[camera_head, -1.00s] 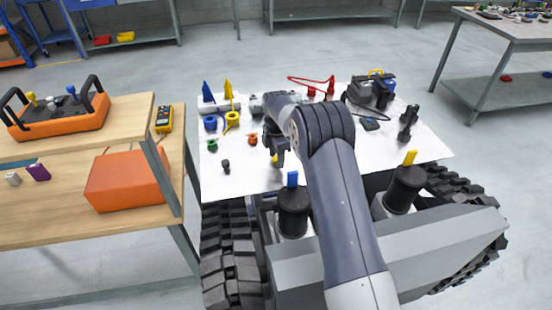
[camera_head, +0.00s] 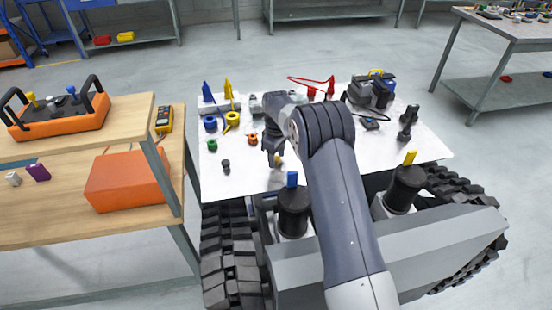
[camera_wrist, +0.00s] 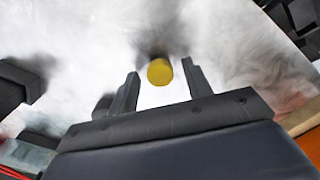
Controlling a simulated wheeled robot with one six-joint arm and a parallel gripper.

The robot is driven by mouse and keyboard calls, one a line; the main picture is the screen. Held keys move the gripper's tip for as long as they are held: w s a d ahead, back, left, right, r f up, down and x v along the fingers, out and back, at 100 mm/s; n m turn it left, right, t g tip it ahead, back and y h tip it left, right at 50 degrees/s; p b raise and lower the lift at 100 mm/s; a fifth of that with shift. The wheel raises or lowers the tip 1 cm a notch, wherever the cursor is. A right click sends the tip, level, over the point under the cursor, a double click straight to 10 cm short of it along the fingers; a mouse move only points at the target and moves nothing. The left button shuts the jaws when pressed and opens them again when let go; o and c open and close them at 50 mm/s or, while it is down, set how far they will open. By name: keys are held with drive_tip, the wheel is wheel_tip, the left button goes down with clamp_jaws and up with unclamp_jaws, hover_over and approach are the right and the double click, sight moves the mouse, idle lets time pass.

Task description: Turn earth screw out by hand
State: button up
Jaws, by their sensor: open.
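A small part with a round yellow end (camera_wrist: 160,71), which may be the earth screw, stands between my two finger tips in the wrist view. No finger visibly touches it. The same part seems to show as a small yellowish piece (camera_head: 278,161) on the white sheet in the head view, just below my gripper (camera_head: 273,150). My gripper is open, its fingers pointing down at the sheet. My arm crosses the middle of the head view and hides part of the sheet. The wrist view is blurred, so any thread is not visible.
The white sheet (camera_head: 225,180) lies on a tracked carrier. Dark posts with a blue tab (camera_head: 293,200) and a yellow tab (camera_head: 406,185) stand at its near edge. A black knob (camera_head: 226,167), green ring (camera_head: 212,145) and orange ring (camera_head: 253,139) lie left. A wooden bench (camera_head: 90,225) stands left.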

drive_tip(key=m, duration=0.9)
drive_tip(key=c, duration=0.8)
drive_tip(key=n, duration=0.2)
drive_tip(key=shift+n, duration=0.4)
drive_tip(key=n, duration=0.4)
drive_tip(key=shift+n, duration=1.3)
